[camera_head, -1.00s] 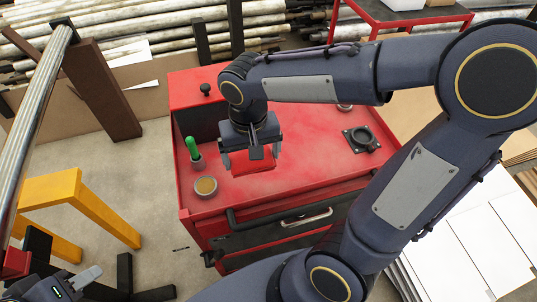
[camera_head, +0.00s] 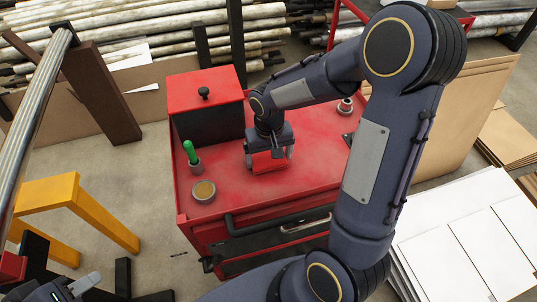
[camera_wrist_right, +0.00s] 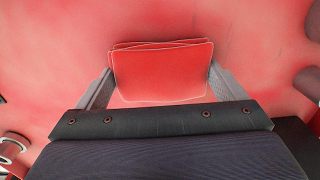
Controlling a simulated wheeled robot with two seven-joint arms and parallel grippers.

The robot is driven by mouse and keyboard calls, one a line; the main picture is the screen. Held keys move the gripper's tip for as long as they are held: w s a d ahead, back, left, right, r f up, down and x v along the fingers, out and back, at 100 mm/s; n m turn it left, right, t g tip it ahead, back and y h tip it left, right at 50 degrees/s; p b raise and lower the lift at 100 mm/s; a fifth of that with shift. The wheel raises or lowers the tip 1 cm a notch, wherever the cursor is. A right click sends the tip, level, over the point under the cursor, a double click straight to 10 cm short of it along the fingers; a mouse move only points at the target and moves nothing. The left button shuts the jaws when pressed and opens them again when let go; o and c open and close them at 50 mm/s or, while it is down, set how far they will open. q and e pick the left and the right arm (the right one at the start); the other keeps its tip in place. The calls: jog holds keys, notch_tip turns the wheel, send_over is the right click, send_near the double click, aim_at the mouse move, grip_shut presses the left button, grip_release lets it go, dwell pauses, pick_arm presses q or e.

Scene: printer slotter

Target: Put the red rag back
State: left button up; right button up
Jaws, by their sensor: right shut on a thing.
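The folded red rag (camera_head: 268,162) is in my right gripper (camera_head: 270,152), over the top of the red cart (camera_head: 225,185). In the right wrist view the rag (camera_wrist_right: 162,72) sits between the two grey fingers (camera_wrist_right: 160,88), which press on its sides. The cart's red top lies right behind it; I cannot tell whether the rag touches it. My left gripper (camera_head: 82,286) is at the bottom left corner, away from the cart; only part of it shows.
A red lidded box (camera_head: 205,92) with a black knob stands at the cart's back left. A green-handled tool (camera_head: 190,152) in a cup and a round tin (camera_head: 204,191) are at the left edge. A small metal part (camera_head: 345,106) sits at the back right.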

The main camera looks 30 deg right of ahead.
jog(key=shift+f, duration=0.25)
jog(key=o, duration=0.7)
jog(key=shift+r, duration=0.1)
jog(key=shift+r, duration=0.1)
